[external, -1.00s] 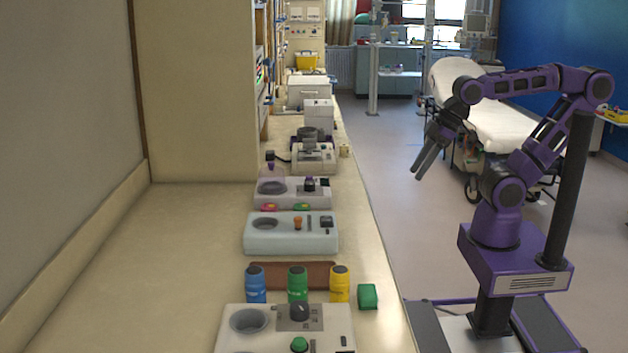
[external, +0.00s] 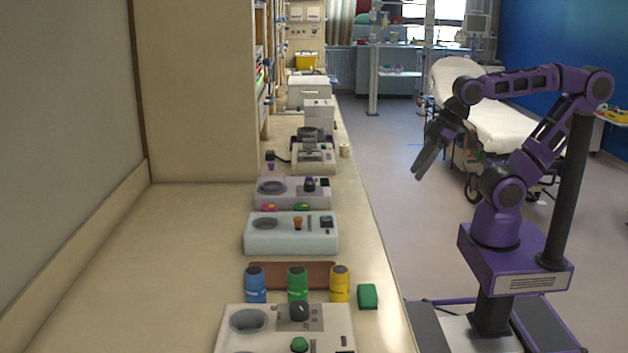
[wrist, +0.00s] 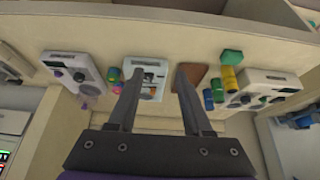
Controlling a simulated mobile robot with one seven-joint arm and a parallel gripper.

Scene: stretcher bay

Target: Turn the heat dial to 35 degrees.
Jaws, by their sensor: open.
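Several bench devices carry knobs, and I cannot read any degree marks. The nearest white device (external: 232,335) has a black dial (external: 299,311) on a grey plate, a round well and a green button (external: 299,344). A pale blue-grey device (external: 280,240) behind it has an orange knob (external: 298,223) and a dark switch. A further white device (external: 290,198) has a dark knob (external: 310,184). My gripper (external: 421,170) is open and empty, in the air right of the bench. In the wrist view my gripper (wrist: 160,75) points toward the devices, touching none.
Blue (external: 255,288), green (external: 297,288) and yellow (external: 340,287) bottles stand behind the nearest device, before a brown tray (external: 320,268). A green block (external: 368,297) lies near the bench's right edge. The bench's left part is clear. A stretcher (external: 490,120) stands behind my arm.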

